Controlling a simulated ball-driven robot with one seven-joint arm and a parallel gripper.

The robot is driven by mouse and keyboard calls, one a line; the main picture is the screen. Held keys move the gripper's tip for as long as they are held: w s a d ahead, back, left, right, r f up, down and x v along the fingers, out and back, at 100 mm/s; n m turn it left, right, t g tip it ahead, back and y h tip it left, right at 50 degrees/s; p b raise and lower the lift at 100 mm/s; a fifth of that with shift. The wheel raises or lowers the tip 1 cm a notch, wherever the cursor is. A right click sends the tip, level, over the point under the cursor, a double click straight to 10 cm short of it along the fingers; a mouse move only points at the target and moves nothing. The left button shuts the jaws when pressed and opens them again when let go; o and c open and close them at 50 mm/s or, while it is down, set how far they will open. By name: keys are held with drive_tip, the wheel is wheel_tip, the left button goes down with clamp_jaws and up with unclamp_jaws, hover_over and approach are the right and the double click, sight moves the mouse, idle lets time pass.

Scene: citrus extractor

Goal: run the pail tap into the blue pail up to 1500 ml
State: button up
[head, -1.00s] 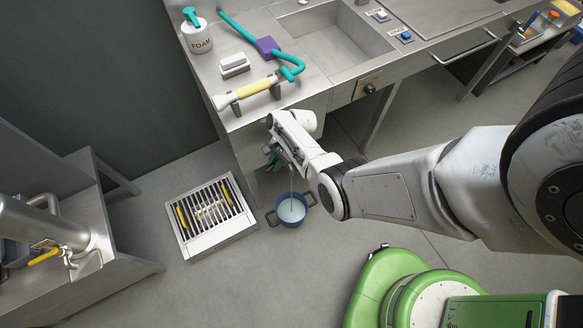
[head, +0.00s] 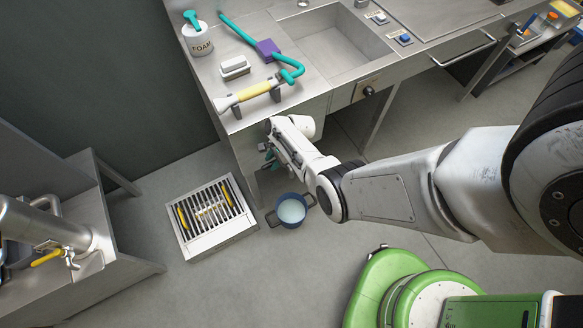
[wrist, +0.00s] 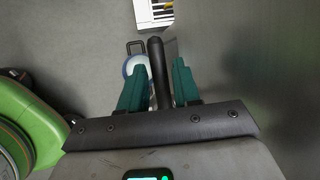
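The blue pail (head: 291,222) stands on the floor below the bench's front left corner, with pale liquid inside and dark handles at its sides. No stream shows falling into it now. In the wrist view the pail (wrist: 130,68) is partly hidden behind my left finger and a dark upright lever (wrist: 157,75), which seems to be the tap's. My gripper (wrist: 160,85) has teal fingers on either side of this lever, with narrow gaps showing, so it looks open around it. In the head view my gripper (head: 270,158) is by the bench front, above the pail. The tap spout is hidden.
A floor drain grate (head: 210,215) lies left of the pail. The steel bench (head: 235,115) carries a foam tub (head: 198,40), a yellow-handled tool (head: 250,92) and a sink (head: 325,40). A steel stand with a yellow lever (head: 46,258) is at left.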

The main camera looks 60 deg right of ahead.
drive_tip(key=o, duration=0.3)
drive_tip(key=shift+a, duration=0.1)
drive_tip(key=w+a+p, duration=0.1)
drive_tip(key=w+a, duration=0.2)
drive_tip(key=a, duration=0.3)
idle(0.9)
drive_tip(key=shift+w+a, duration=0.1)
drive_tip(key=p+v, duration=0.1)
drive_tip(key=v, duration=0.9)
drive_tip(key=shift+r, duration=0.3)
